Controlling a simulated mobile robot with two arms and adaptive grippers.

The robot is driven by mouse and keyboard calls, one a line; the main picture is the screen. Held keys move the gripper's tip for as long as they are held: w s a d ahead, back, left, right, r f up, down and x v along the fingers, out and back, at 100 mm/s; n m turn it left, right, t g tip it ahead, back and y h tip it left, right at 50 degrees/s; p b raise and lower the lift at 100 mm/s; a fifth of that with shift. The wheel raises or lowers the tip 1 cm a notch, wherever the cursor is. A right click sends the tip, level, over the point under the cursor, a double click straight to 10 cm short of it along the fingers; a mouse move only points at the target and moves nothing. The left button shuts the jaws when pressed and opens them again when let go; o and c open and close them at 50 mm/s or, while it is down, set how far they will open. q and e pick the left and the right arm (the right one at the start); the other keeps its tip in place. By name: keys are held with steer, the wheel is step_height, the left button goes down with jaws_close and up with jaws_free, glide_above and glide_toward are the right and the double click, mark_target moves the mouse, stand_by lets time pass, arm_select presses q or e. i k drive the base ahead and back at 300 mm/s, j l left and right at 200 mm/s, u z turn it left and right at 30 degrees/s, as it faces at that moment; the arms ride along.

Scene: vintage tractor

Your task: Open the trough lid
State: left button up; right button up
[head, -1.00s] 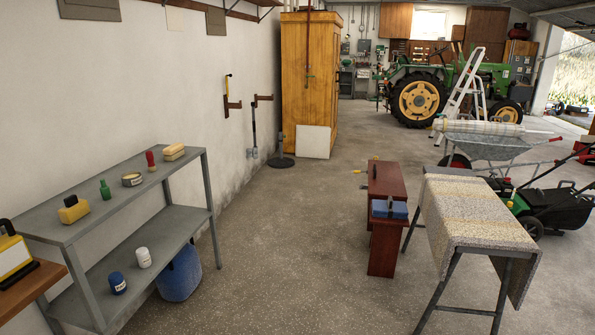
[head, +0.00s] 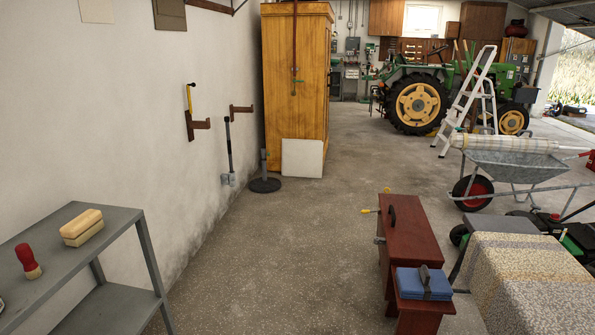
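A long reddish-brown wooden box (head: 412,247) stands on the floor right of centre, in the head view. A dark curved handle (head: 391,214) is on its upper left part, and a yellow-tipped part (head: 368,210) sticks out at its far left side. Its top looks closed. It may be the trough, but I cannot tell for sure. A low step at its near end holds a blue block (head: 423,283) with a dark piece on it. Neither of my grippers is in view.
A grey shelf (head: 110,225) with a red-handled tool and a yellow block stands at left. A cloth-covered table (head: 520,275) is close at the right. A wheelbarrow (head: 515,165) and a green tractor (head: 420,95) stand beyond. The floor (head: 270,260) between shelf and box is clear.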

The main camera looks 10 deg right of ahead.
mark_target(410, 236)
steer(key=i+z, duration=0.1)
steer(key=i, duration=0.85)
steer(key=i+j, duration=0.2)
steer(key=i, duration=0.75)
steer(key=i+j+z, duration=0.1)
steer(key=i+z, duration=0.4)
steer(key=i+j+z, duration=0.2)
steer(key=i+z, duration=0.15)
steer(key=z, duration=0.15)
steer(key=i+j+z, duration=0.3)
steer(key=z, duration=0.2)
steer(key=i+j+z, duration=0.25)
steer(key=j+z, duration=0.25)
steer(key=j, duration=0.15)
steer(key=i+j+z, duration=0.15)
steer(key=j+z, duration=0.25)
steer(key=j, duration=0.35)
steer(key=i+j+z, duration=0.1)
steer(key=j+z, duration=0.3)
steer(key=j, duration=0.35)
